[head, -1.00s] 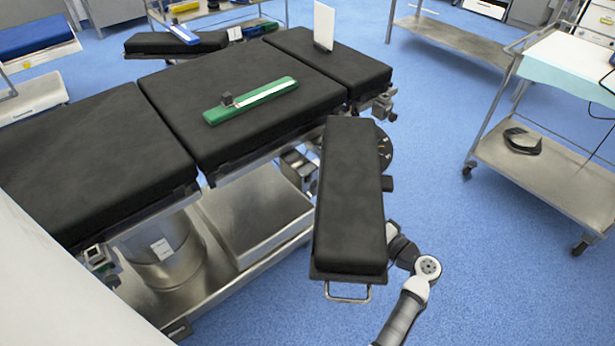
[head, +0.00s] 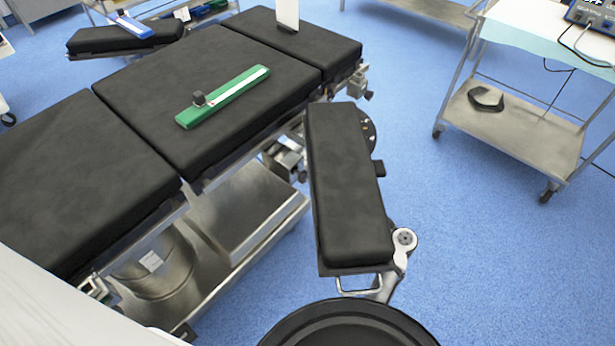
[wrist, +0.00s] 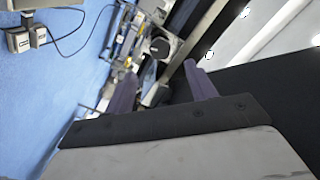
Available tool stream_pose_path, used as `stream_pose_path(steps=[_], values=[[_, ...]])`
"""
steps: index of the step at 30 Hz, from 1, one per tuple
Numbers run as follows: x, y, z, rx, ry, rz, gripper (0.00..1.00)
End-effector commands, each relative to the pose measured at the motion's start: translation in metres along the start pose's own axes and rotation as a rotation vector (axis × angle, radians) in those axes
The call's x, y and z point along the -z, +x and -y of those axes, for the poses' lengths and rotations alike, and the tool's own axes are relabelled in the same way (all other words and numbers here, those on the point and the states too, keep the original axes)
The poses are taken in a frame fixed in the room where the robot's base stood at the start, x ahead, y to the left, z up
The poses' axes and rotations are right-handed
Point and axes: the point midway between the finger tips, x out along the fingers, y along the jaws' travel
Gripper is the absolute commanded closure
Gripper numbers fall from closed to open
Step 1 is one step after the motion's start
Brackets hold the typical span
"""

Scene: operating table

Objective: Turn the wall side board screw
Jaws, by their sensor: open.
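A black padded side board (head: 345,190) juts toward me from the operating table (head: 230,75). A dark round disc (head: 368,130) and a small dark knob (head: 378,167) show at its right edge; I cannot tell which is the screw. Another padded side board (head: 125,40) is at the far left side of the table. My gripper is hidden in the head view, beyond the near board. In the wrist view, my gripper (wrist: 160,68) has two purple fingers apart and looks empty. A round dark-and-grey part (wrist: 160,47) shows beyond the fingers, with a black surface at the right.
A green board (head: 222,98) with a small dark block lies on the table. A metal handle (head: 365,287) is on the near board's end. A trolley (head: 515,125) with a dark curved item stands at the right. Blue floor (head: 450,270) is clear between them.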

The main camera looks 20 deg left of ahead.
Motion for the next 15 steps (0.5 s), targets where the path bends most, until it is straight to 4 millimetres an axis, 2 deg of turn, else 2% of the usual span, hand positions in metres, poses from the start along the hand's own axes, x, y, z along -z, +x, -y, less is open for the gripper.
stream_pose_path(steps=[3,9,15], values=[[0.002,0.028,0.003,0.004,0.001,0.003,0.44],[0.001,0.066,0.002,0.002,0.001,0.002,0.44],[0.001,0.087,0.001,0.0,0.002,0.0,0.44]])
